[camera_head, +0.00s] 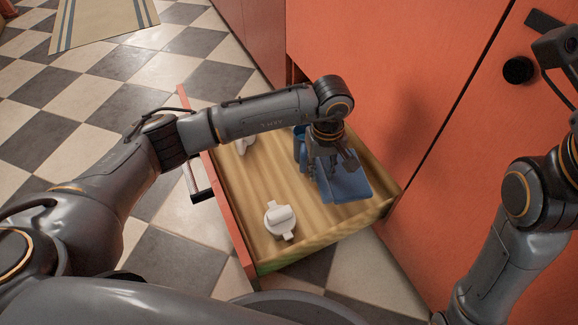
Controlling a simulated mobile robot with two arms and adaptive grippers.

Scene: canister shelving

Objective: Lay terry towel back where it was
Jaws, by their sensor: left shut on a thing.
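A blue folded cloth, which looks like the terry towel (346,187), lies at the right end of an open wooden drawer (250,180). My left gripper (330,178) reaches down into the drawer over the towel. It is shut on the towel, and its fingers hide part of the cloth. The towel looks low, at the drawer floor; I cannot tell whether it touches it.
A white lidded item (280,219) stands at the drawer's near end. Another white item (245,144) and a blue item (299,140) are partly hidden by my left arm. Bare wood shows in the drawer's middle. An orange cabinet front (410,90) rises behind the drawer.

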